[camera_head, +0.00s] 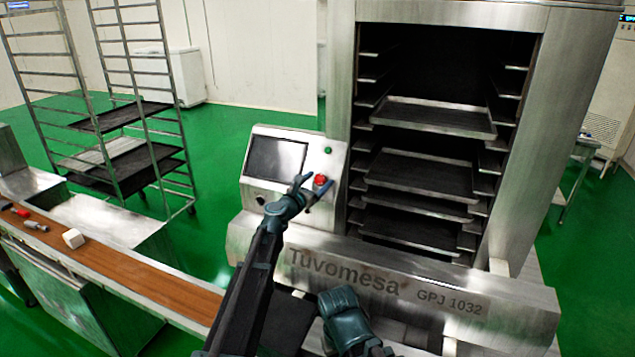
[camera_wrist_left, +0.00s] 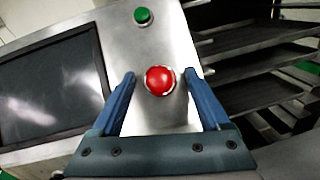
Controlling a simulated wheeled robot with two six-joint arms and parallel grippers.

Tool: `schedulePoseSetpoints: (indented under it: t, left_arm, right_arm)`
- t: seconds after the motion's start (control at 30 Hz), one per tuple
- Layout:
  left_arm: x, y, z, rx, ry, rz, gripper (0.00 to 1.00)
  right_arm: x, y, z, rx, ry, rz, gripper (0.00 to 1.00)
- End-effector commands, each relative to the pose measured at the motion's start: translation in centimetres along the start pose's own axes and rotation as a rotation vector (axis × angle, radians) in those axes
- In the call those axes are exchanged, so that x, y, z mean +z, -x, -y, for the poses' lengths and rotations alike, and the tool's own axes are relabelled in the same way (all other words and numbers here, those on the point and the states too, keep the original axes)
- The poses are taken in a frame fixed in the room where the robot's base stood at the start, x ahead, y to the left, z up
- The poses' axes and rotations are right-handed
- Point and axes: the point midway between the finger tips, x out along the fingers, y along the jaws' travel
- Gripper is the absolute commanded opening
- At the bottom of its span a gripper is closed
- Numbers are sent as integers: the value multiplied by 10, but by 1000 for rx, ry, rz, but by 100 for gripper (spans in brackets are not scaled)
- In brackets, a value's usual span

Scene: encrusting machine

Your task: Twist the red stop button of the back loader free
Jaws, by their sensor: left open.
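The red stop button (camera_head: 320,180) sits on the sloped metal control panel (camera_head: 333,161) of the back loader, right of its dark screen (camera_head: 277,157). In the left wrist view the red stop button (camera_wrist_left: 159,80) shows as a round cap between the fingers. My left gripper (camera_head: 312,187) is open, with one blue finger on each side of the button; the left wrist view shows my left gripper (camera_wrist_left: 160,82) with gaps between its fingers and the cap. Whether the fingertips reach the panel I cannot tell. Part of my right arm shows low in the head view; its fingers are not visible.
A green button (camera_head: 328,150) sits above the red one. The loader's shelves hold several dark trays (camera_head: 440,117) to the right. A conveyor (camera_head: 130,272) with a white block (camera_head: 73,238) runs at left, and a wheeled rack (camera_head: 125,100) stands behind it. Green floor is free between.

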Motion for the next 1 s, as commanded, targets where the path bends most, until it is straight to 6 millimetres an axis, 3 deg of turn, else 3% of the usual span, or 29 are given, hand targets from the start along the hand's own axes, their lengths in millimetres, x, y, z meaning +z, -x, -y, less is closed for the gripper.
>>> schedulePoseSetpoints:
  t: [0.07, 0.5, 1.0]
  left_arm:
    - [0, 0, 0, 0, 0, 0, 79]
    - [0, 0, 0, 0, 0, 0, 2]
    - [2, -1, -3, -86, -119, -1, 0]
  right_arm:
    - [0, 0, 0, 0, 0, 0, 0]
    - [0, 0, 0, 0, 0, 0, 0]
    - [0, 6, -1, 0, 0, 0, 0]
